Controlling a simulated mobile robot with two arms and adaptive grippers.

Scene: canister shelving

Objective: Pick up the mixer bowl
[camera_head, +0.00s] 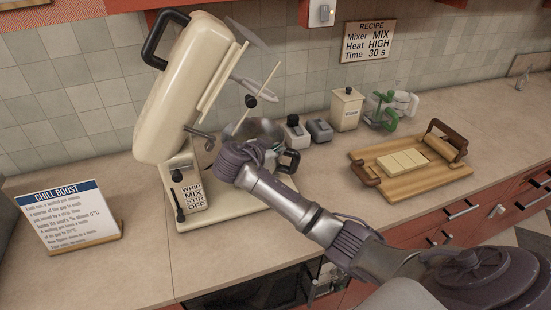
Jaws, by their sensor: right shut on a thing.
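The mixer (185,95) stands on the counter with its cream head tilted up to the back left. The shiny mixer bowl (264,129) is at the mixer's base, mostly hidden behind my right gripper and wrist. A black handle (290,161) shows to the right of the wrist. My right gripper (241,152) reaches in from the lower right and is shut on the mixer bowl. Its fingertips are largely hidden, so the exact contact cannot be seen. I cannot tell whether the bowl touches the base. My left gripper is not in view.
A "Chill Boost" sign (75,215) stands at the left. Two small dark-topped containers (319,130), a cream canister (346,108) and a green clamp-like device (384,111) stand behind. A wooden tray (425,182) lies at the right. The front counter left of my arm is clear.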

